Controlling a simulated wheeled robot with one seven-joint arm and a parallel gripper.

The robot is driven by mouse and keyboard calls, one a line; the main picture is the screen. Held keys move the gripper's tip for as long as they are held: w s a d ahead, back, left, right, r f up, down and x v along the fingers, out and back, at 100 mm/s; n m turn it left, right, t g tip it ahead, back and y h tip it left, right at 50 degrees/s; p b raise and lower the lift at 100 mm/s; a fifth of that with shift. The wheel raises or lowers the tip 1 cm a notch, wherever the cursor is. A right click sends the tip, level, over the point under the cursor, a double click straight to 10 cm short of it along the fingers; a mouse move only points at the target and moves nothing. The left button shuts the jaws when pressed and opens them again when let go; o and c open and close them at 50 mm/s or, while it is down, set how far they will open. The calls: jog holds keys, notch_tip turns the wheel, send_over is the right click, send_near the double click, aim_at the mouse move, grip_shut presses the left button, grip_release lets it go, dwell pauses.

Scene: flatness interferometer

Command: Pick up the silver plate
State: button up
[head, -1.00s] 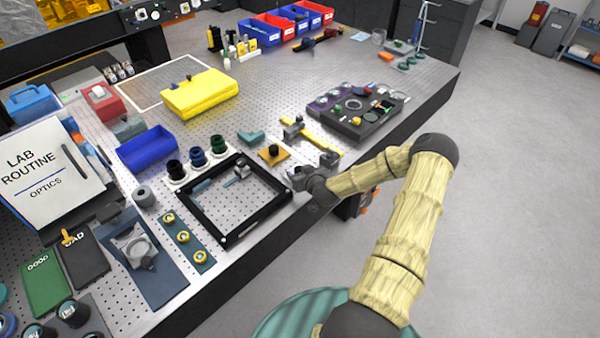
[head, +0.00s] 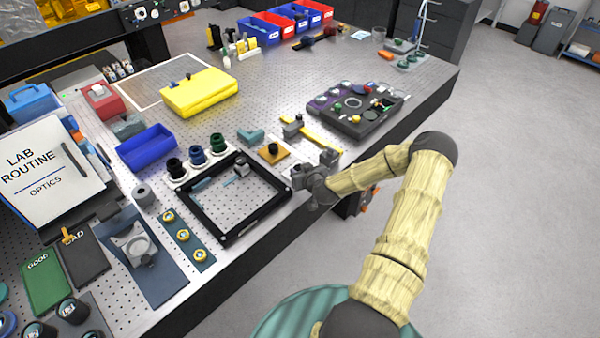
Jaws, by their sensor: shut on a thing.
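My gripper (head: 314,164) is at the near edge of the perforated metal bench (head: 330,195), just right of the black square frame (head: 225,237). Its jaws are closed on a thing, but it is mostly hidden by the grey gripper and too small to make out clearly. I take it to be the silver plate, and I cannot tell its exact shape or tilt. No other silver plate stands out clearly on the bench.
A yellow-orange square with a black knob (head: 272,153) lies left of my gripper. A yellow bar (head: 322,139) lies behind it. A dark tray of small parts (head: 357,110) is at the right. Open floor (head: 510,220) lies right of the bench.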

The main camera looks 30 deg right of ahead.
jog(key=shift+r, duration=0.15)
jog(key=shift+r+b, duration=1.35)
jog(key=shift+r, duration=3.55)
